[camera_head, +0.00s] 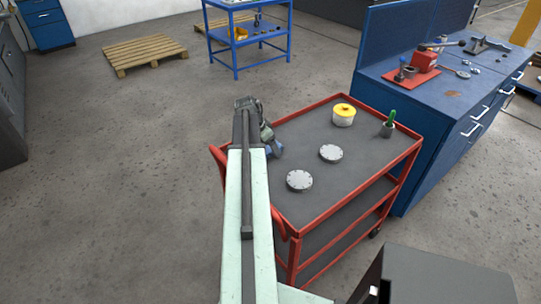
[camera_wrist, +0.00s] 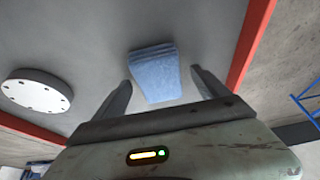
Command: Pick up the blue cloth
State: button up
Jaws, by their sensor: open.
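The blue cloth (camera_wrist: 155,75) lies folded on the grey top of the red cart, near a corner of its red rim. In the wrist view it shows between and beyond my two fingers, and I cannot tell whether they touch it. In the head view only a small part of the cloth (camera_head: 275,149) shows beside my arm; the rest is hidden. My gripper (camera_wrist: 160,85) is open, with one finger at each side of the cloth in the picture.
The red cart (camera_head: 343,203) also bears two grey flanges (camera_head: 299,180) (camera_head: 331,153), a yellow-topped white container (camera_head: 344,115) and a green-handled item in a cup (camera_head: 389,123). One flange (camera_wrist: 38,90) is left of my gripper. A blue workbench (camera_head: 440,115) stands right.

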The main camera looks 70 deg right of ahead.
jog(key=shift+f, duration=0.15)
dwell(0.5)
jog(key=c, duration=1.5)
